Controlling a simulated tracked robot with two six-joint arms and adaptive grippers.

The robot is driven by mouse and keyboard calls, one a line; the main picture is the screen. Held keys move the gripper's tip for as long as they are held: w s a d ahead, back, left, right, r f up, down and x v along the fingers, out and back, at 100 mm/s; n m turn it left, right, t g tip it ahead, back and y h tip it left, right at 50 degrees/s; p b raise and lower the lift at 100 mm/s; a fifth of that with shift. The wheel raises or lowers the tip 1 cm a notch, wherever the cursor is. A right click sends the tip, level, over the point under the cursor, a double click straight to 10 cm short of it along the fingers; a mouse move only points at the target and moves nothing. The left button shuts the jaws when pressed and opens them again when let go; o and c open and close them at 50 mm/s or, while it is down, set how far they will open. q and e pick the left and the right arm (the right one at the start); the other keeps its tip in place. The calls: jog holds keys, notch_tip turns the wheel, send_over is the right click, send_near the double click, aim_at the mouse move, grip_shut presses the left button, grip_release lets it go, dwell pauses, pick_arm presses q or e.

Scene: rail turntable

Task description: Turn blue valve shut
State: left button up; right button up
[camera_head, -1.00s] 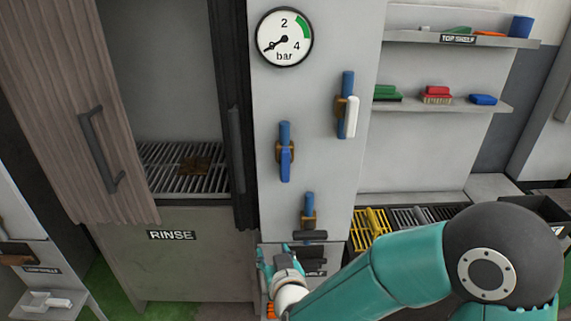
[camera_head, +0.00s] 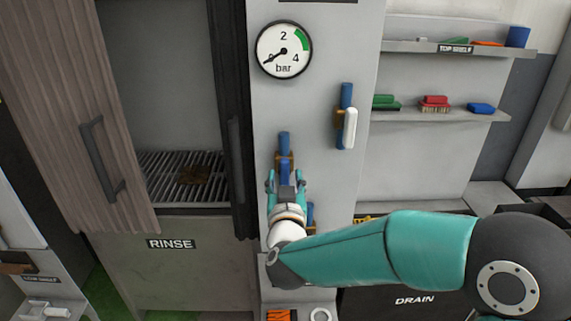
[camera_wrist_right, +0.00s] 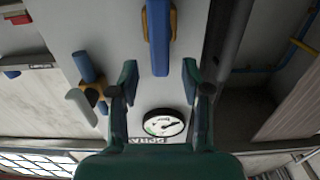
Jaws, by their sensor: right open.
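The blue valve (camera_head: 284,168) sits on the pale panel, with a blue lever hanging straight down in line with its short blue pipe. My right gripper (camera_head: 285,180) is open and empty, with one finger on each side of the lever's lower part in the head view. In the right wrist view, the blue lever (camera_wrist_right: 158,38) stands ahead of the open fingers (camera_wrist_right: 159,70), roughly centred in the gap. I cannot tell whether a finger touches it. The gripper hides the lever's lower end. My left gripper is out of view.
A white-handled valve (camera_head: 348,127) stands up and to the right. Another valve (camera_head: 310,213) is partly hidden behind my right gripper. The pressure gauge (camera_head: 284,50) has its needle near the low end. Shelves (camera_head: 440,115) with brushes are at right; a rinse cabinet (camera_head: 170,270) is at left.

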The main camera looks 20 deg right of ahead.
aim_at(285, 171)
jog(key=p+x, duration=0.1)
jog(key=x, duration=0.4)
grip_shut()
